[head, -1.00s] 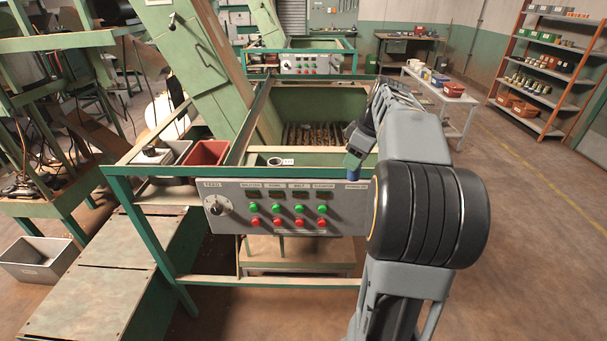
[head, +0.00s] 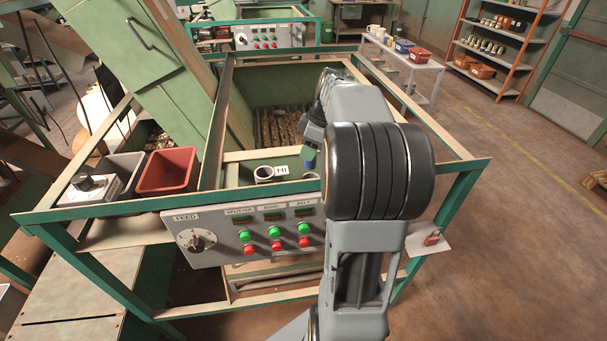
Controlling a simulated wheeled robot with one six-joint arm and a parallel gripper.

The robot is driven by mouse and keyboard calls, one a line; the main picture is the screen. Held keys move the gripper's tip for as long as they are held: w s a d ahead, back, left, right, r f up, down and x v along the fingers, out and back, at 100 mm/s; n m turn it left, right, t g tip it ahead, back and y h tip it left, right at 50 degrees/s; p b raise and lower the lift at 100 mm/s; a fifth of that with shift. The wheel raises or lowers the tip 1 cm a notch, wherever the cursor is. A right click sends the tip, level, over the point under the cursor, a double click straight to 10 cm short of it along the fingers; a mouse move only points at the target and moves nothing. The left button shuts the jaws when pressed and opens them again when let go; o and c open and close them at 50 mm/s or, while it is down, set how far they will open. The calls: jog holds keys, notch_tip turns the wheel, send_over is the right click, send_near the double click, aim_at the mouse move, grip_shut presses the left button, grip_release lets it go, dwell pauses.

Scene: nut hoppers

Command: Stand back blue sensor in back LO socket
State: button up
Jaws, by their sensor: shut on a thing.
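My gripper (head: 313,138) points down in front of the hopper, mostly hidden behind my own arm. It is shut on a blue sensor (head: 309,158), whose lower end hangs above the ledge behind the control panel. A grey ring socket (head: 263,174) stands on that ledge beside a white label reading HI (head: 282,169). A second ring socket (head: 311,176) shows in part just below the blue sensor, partly covered by my arm. Its label is not visible. The sensor appears apart from it, but the exact gap cannot be told.
The control panel (head: 250,236) with buttons fronts the green frame. A red bin (head: 167,171), a grey bin (head: 117,168) and a box with a knob (head: 90,187) sit left. A red padlock (head: 432,238) lies on a plate at right. Another hopper panel (head: 268,37) stands behind.

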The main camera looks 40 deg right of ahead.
jog(key=shift+f+p, duration=0.6)
jog(key=shift+f, duration=3.3)
jog(key=shift+f, duration=0.15)
jog(key=o, duration=1)
jog(key=shift+o, duration=0.2)
jog(key=b+v, duration=0.1)
jog(key=v, duration=1)
jog(key=s+a+f+m, duration=0.1)
jog(key=s+a+m, duration=0.1)
jog(key=a, duration=0.5)
jog(key=s+a+f+m+t+h, duration=0.1)
jog(key=s+a+f+m, duration=0.1)
jog(key=s+a, duration=0.3)
jog(key=s+a+f+m+t+h, duration=0.1)
jog(key=s+a+f+m, duration=0.1)
jog(key=a, duration=0.8)
jog(key=shift+s+a+m, duration=0.3)
jog(key=shift+s+m, duration=0.5)
jog(key=shift+m, duration=0.4)
